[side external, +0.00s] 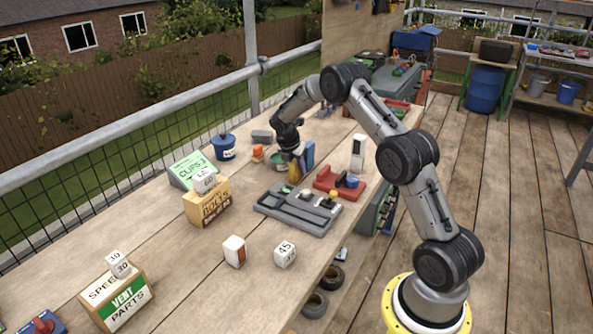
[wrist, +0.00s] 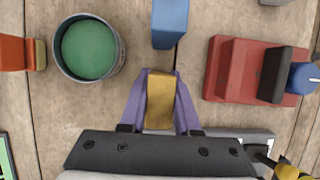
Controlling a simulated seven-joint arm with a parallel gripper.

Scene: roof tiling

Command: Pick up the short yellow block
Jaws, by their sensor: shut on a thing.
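The short yellow block (wrist: 160,101) sits between the two purple fingers of my gripper (wrist: 160,88) in the wrist view. The fingers touch it on both sides, and its lower end runs down to the dark gripper body. In the side external view my gripper (side external: 294,170) points down over the workbench, behind the grey tray. The yellow block (side external: 294,174) shows only as a small patch there, mostly covered by the fingers. I cannot tell whether it touches the bench or hangs just above it.
A round tub with green inside (wrist: 89,48) and an orange block (wrist: 13,52) are left of my gripper. A blue block (wrist: 170,22) stands ahead. A red holder (wrist: 225,70) is to the right. The grey tray (side external: 298,213) lies close by. Bare bench lies between them.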

